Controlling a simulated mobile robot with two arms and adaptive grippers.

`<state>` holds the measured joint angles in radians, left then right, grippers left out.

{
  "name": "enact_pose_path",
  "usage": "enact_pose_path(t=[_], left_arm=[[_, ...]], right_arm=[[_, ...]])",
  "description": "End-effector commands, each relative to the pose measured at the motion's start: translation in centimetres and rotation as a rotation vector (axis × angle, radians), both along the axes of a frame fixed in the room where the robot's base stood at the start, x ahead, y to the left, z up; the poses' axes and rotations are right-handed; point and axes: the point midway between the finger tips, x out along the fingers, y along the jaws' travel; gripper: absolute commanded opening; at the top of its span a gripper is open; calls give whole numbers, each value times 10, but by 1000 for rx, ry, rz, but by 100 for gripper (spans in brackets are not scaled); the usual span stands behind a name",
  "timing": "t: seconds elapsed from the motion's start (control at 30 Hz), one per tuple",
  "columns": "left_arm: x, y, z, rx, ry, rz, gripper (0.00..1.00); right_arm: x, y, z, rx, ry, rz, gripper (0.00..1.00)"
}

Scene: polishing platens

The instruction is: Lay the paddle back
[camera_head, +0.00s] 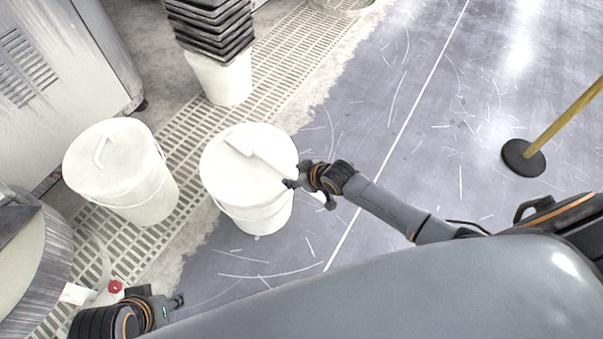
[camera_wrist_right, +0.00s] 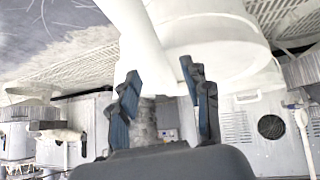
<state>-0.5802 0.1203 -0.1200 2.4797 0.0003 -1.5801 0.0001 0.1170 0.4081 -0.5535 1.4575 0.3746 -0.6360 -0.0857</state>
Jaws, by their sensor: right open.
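A white paddle (camera_head: 262,157) lies across the lid of a white bucket (camera_head: 246,213), its flat end at the lid's middle and its handle running right to the rim. My right gripper (camera_head: 290,184) is at the rim by the handle. In the right wrist view its two dark fingers (camera_wrist_right: 163,98) are apart, with the pale handle (camera_wrist_right: 142,38) passing between or just beyond them; I cannot tell whether they touch it. My left gripper (camera_head: 177,301) is low at the left, away from the paddle; its fingers are too small to read.
Another lidded white bucket (camera_head: 125,190) stands to the left. Behind, a white bucket (camera_head: 222,82) sits beneath a stack of dark trays (camera_head: 212,25). A grey machine (camera_head: 60,65) is at upper left. A yellow post on a black base (camera_head: 523,158) stands right. The floor between is clear.

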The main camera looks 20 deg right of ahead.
Motion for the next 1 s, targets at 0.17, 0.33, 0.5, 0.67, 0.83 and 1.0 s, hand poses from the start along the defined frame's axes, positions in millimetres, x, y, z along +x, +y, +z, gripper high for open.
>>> enact_pose_path(t=[0.17, 0.33, 0.5, 0.67, 0.83, 1.0], left_arm=[[0, 0, 0, 0, 0, 0, 38], [0, 0, 0, 0, 0, 0, 38], [0, 0, 0, 0, 0, 0, 38], [0, 0, 0, 0, -1, 0, 38], [0, 0, 0, 0, -1, 0, 38], [0, 0, 0, 0, -1, 0, 38]], right_arm=[[-14, -7, 17, -1, -2, 1, 48], [-34, -16, 42, -1, -3, 1, 48], [-53, -24, 66, -1, -3, 1, 48], [-65, -30, 82, 0, -3, 0, 48], [-70, -32, 88, 0, -2, 0, 48], [-71, -30, 88, 2, 0, -1, 48]])
